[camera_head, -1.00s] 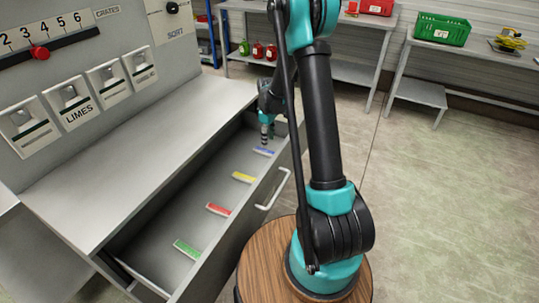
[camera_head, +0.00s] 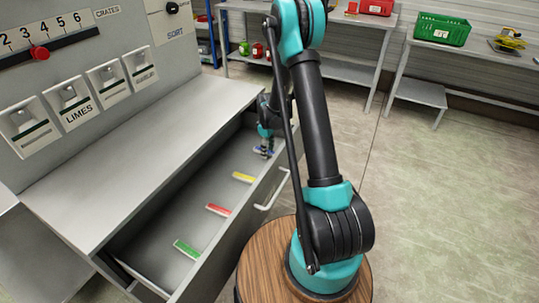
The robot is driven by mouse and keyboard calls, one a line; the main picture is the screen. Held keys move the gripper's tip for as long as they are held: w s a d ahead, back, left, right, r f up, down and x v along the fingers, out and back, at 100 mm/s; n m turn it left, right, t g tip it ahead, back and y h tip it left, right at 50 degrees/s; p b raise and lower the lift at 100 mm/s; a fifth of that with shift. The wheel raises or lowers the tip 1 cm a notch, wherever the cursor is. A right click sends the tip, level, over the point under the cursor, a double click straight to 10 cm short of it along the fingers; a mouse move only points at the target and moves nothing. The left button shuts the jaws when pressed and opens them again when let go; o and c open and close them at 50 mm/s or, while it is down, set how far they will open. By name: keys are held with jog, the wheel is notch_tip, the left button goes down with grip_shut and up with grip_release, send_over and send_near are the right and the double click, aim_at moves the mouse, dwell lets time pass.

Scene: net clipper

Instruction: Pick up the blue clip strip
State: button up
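The blue clip strip (camera_head: 257,149) lies at the far end of the open drawer (camera_head: 165,230), mostly covered by my gripper. My gripper (camera_head: 265,152) points down into the drawer, right at the strip. The fingers are small and dark here, so I cannot tell whether they are open or shut on it. A yellow strip (camera_head: 242,177), a red strip (camera_head: 218,210) and a green strip (camera_head: 187,249) lie in a row nearer to me in the same drawer.
The drawer's front with its white handle (camera_head: 272,190) stands to the right of the strips. The grey counter (camera_head: 140,155) is at the left, under a panel with label slots. Shelves with a green crate (camera_head: 442,29) stand at the back. The floor at right is clear.

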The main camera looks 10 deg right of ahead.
grip_shut()
